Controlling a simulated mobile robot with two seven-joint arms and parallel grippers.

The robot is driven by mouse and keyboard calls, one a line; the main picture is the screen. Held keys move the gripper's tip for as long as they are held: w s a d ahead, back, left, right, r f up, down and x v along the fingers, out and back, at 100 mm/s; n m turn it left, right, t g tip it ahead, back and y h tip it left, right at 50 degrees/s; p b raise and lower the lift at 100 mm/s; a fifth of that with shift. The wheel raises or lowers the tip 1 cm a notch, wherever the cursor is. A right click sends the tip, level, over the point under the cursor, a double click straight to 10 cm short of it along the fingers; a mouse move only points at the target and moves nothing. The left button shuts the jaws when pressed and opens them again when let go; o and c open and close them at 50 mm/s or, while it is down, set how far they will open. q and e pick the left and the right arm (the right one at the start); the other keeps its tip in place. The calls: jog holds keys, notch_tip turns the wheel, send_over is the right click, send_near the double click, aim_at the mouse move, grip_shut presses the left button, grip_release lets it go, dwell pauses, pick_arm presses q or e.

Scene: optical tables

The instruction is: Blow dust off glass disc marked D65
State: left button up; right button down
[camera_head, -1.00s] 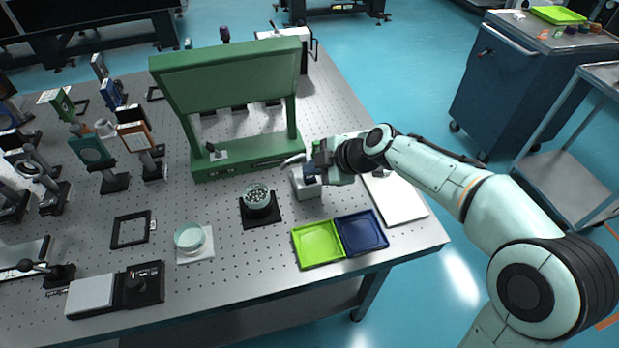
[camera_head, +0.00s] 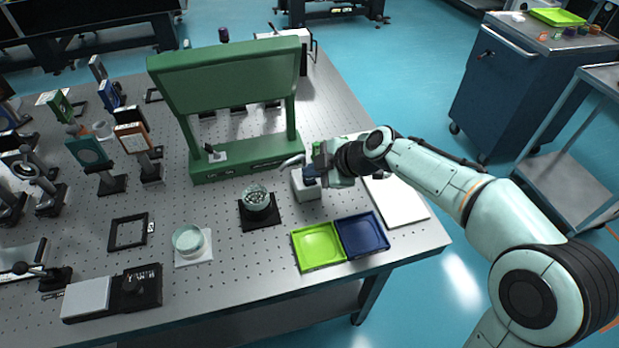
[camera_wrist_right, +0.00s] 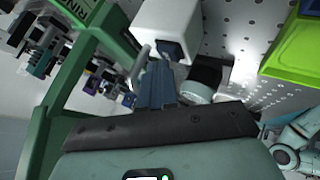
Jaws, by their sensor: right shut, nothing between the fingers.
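A round glass disc (camera_head: 256,198) with pale specks sits on a black square mount (camera_head: 260,217) in the head view. Another pale round disc (camera_head: 188,239) lies on a white sheet to its left. I cannot read a D65 mark on either. A white box (camera_head: 306,190) with a grey curved nozzle (camera_head: 291,160) stands right of the speckled disc; the nozzle points left. My right gripper (camera_head: 315,171) is shut and empty at the top of this box. In the right wrist view its fingers (camera_wrist_right: 157,88) are close to the box (camera_wrist_right: 176,22); contact is unclear. My left gripper is not in view.
A green tray (camera_head: 318,246) and a blue tray (camera_head: 362,234) lie at the table's front right. A tall green frame (camera_head: 222,92) stands behind the discs. Several optics on posts crowd the left. A white flat panel (camera_head: 398,200) lies at the right edge.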

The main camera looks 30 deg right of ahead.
aim_at(313, 181)
jog(key=shift+f+b, duration=0.4)
jog(key=shift+b, duration=0.05)
dwell(0.6)
jog(key=shift+r+p, duration=0.35)
jog(key=shift+r, duration=0.5)
jog(key=shift+r+p, duration=0.35)
jog(key=shift+r, duration=0.25)
jog(key=shift+r+p, duration=1.2)
jog(key=shift+r, duration=0.8)
